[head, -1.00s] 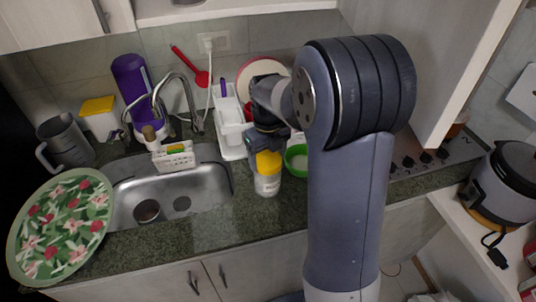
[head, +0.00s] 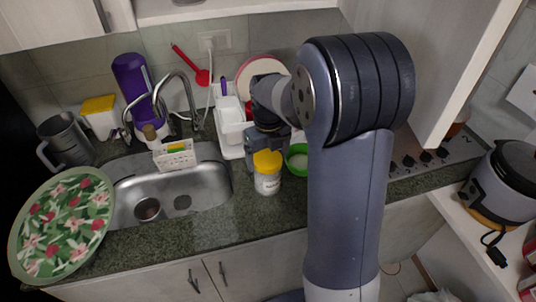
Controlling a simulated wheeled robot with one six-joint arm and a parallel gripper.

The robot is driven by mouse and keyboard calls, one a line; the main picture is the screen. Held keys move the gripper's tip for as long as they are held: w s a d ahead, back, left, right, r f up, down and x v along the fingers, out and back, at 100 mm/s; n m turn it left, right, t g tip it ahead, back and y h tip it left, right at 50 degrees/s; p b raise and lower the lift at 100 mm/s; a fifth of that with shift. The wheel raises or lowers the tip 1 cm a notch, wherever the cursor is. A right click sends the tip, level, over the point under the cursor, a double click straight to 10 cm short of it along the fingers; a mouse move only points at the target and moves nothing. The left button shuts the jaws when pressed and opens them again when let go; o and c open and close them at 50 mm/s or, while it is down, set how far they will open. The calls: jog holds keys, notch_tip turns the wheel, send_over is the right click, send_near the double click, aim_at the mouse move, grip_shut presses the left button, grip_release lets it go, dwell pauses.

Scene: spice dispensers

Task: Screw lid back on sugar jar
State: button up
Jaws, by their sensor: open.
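The sugar jar (head: 267,184) stands upright on the dark granite counter, to the right of the sink. It is a clear jar with pale contents and a label. Its yellow lid (head: 267,161) sits on top of the jar's mouth; I cannot tell how tightly. My gripper (head: 265,146) is open directly above and behind the lid, pointing down. The fingertips are small and partly merged with the lid's far side, so I cannot tell whether they touch it.
A green bowl (head: 297,158) is close to the jar's right. A white dish rack (head: 232,130) stands behind it. The sink (head: 205,190) lies left, with a white caddy (head: 175,156) at its back edge. A floral tray (head: 62,228) is far left. Counter in front of the jar is clear.

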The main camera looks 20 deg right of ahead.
jog(key=n, duration=0.7)
jog(key=shift+n+p, duration=0.3)
jog(key=shift+p, duration=0.05)
jog(key=n, duration=0.6)
jog(key=shift+w+d+n, duration=0.1)
jog(key=shift+w+n, duration=0.05)
jog(key=shift+n, duration=0.25)
jog(key=n+p, duration=0.1)
jog(key=n, duration=1.1)
jog(key=shift+w, duration=0.1)
jog(key=shift+c, duration=0.2)
